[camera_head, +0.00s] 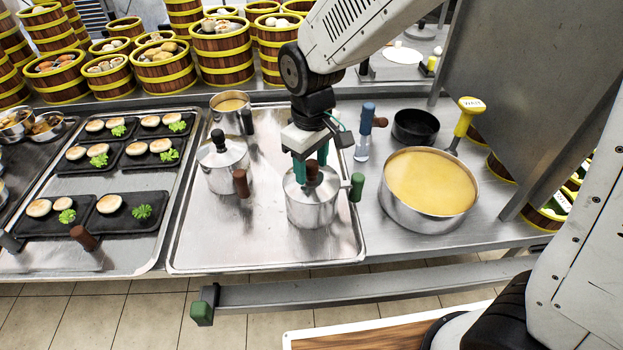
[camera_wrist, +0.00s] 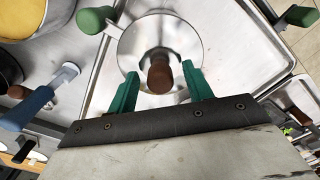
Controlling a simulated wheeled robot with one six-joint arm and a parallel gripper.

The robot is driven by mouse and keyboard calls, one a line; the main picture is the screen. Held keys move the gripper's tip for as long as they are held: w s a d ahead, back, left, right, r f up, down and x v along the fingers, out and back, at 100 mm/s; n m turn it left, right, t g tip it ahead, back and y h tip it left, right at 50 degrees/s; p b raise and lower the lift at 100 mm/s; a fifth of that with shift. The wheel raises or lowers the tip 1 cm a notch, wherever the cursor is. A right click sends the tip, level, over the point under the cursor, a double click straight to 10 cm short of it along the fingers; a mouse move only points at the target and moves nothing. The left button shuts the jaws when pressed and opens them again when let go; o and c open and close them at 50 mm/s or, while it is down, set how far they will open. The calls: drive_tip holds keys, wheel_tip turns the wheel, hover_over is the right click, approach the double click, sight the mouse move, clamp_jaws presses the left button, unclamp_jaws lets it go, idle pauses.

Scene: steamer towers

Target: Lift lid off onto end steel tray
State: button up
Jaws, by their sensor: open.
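A steel pot (camera_head: 312,208) with a shiny lid (camera_head: 300,185) stands on the right part of the steel tray (camera_head: 265,245). The lid has a brown knob (camera_head: 314,172) and also shows in the wrist view (camera_wrist: 160,32). My gripper (camera_head: 312,180) is directly above this pot, pointing down. In the wrist view its green fingers (camera_wrist: 160,90) are apart, one on each side of the brown knob (camera_wrist: 160,73), with gaps between. A second lidded pot (camera_head: 225,165) with a black knob stands to the left on the same tray. The lid sits on the pot.
An open pot of yellow liquid (camera_head: 231,103) stands at the tray's back. A large pan of yellow liquid (camera_head: 430,184), a black bowl (camera_head: 415,127) and a blue-handled tool (camera_head: 366,122) are to the right. The front left of the tray is bare. Food plates (camera_head: 130,155) lie further left.

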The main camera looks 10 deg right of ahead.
drive_tip(key=shift+f, duration=0.5)
clamp_jaws()
drive_tip(key=shift+r, duration=0.1)
drive_tip(key=shift+r, duration=0.85)
drive_tip(key=shift+s+d+r, duration=0.1)
drive_tip(key=shift+s+r, duration=0.05)
drive_tip(key=shift+r, duration=0.35)
drive_tip(key=shift+s+d+r, duration=0.1)
drive_tip(key=shift+r, duration=0.35)
drive_tip(key=s+d+r, duration=0.1)
drive_tip(key=s+d, duration=0.9)
drive_tip(key=s, duration=0.1)
drive_tip(key=shift+s+r, duration=0.15)
drive_tip(key=shift+s, duration=0.25)
